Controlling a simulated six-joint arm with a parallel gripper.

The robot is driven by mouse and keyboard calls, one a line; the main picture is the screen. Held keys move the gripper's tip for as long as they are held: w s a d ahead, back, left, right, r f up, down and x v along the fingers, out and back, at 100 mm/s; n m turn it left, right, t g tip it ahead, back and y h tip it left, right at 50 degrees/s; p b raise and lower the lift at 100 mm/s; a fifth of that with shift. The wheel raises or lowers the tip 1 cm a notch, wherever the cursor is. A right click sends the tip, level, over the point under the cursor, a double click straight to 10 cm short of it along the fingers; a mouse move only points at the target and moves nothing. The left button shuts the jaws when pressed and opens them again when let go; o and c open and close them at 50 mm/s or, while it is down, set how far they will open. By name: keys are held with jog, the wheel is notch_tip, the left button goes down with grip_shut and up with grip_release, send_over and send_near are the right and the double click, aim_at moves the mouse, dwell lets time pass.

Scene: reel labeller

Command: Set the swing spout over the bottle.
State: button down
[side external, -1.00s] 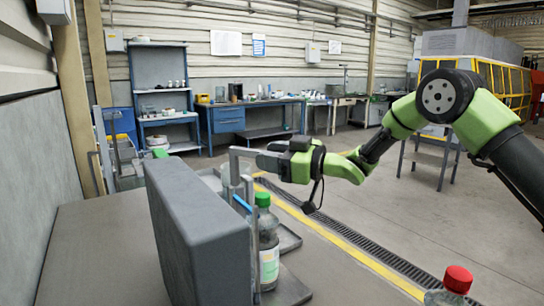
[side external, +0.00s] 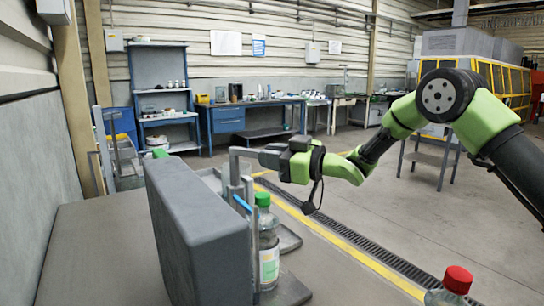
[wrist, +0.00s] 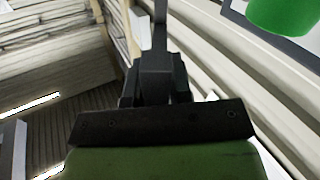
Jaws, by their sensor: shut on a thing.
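The swing spout (side external: 236,152) is a grey bent tube at the top of the post behind the dark grey block in the side view. My gripper (side external: 264,157) reaches in from the right and is shut on the spout's end. In the wrist view my gripper (wrist: 160,35) shows dark jaws closed on a thin grey bar. A clear bottle (side external: 268,245) with a green cap and pale label stands upright below, beside the block. Its green cap also seems to show at the wrist view's top right (wrist: 283,12). The spout's exact alignment with the bottle cannot be told.
A large dark grey block (side external: 200,235) stands left of the bottle on the grey table (side external: 90,255). A second bottle with a red cap (side external: 457,280) is at the lower right. A flat tray (side external: 290,241) lies behind the bottle. The space under my forearm is clear.

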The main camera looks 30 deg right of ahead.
jog(key=shift+s+a, duration=0.1)
jog(key=shift+a, duration=0.05)
jog(key=shift+s+a+m+t+h, duration=0.15)
jog(key=shift+a+m+t+h, duration=0.2)
jog(key=shift+a+m+h, duration=0.85)
jog(key=shift+s+a+m+t+h, duration=0.2)
jog(key=shift+a+m+t+h, duration=0.35)
jog(key=shift+h, duration=1.2)
jog(key=shift+s+a+m+t+h, duration=0.2)
jog(key=shift+a+m+h, duration=0.4)
jog(key=shift+m+h, duration=0.65)
jog(key=c, duration=1.1)
grip_release()
jog(key=shift+h, duration=0.4)
jog(key=shift+d, duration=0.1)
